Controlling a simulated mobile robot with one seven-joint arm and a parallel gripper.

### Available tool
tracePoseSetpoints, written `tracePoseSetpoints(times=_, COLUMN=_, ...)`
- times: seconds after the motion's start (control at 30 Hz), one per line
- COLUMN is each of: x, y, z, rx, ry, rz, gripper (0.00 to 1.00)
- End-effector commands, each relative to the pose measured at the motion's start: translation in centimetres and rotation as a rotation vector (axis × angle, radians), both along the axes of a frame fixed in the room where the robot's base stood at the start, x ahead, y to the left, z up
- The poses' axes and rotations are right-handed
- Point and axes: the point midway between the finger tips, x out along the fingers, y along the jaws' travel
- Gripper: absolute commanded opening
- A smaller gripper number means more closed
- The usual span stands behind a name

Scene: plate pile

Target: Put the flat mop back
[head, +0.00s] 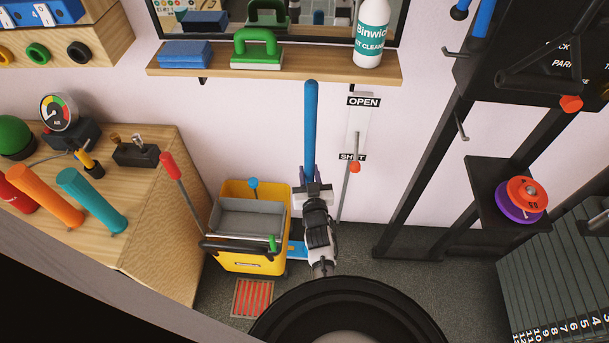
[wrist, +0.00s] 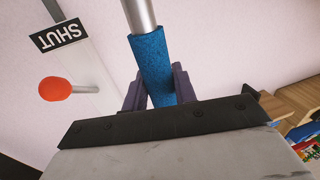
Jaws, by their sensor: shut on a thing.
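The flat mop has a long blue handle (head: 311,125) that stands about upright near the wall. My gripper (head: 312,188) is shut on the lower part of this handle. In the wrist view, its dark purple fingers (wrist: 160,90) sit on both sides of the textured blue grip (wrist: 158,62), where it meets a silver pole (wrist: 138,14). A flat blue piece (head: 297,250), which looks like the mop head, shows low beside the yellow bucket, partly hidden by my arm and the bucket.
A yellow mop bucket (head: 250,264) with a grey wringer stands left of my gripper. A lever with a red knob (head: 355,167) is close on the right, by OPEN and SHUT labels. A wooden shelf (head: 310,72) is above. A black rack with hooks (head: 461,125) stands right.

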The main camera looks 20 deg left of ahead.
Motion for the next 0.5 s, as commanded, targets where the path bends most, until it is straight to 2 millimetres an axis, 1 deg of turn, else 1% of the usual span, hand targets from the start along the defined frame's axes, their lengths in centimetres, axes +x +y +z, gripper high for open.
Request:
tracePoseSetpoints(times=0.23, x=-0.4, y=1.4, z=0.4, rx=0.004, ry=-0.008, rz=-0.002, gripper=0.0)
tracePoseSetpoints(times=0.33, x=-0.4, y=1.4, z=-0.5, rx=0.003, ry=-0.006, rz=-0.001, gripper=0.0)
tracePoseSetpoints(times=0.5, x=-0.4, y=1.4, z=-0.8, rx=0.003, ry=-0.008, rz=0.001, gripper=0.0)
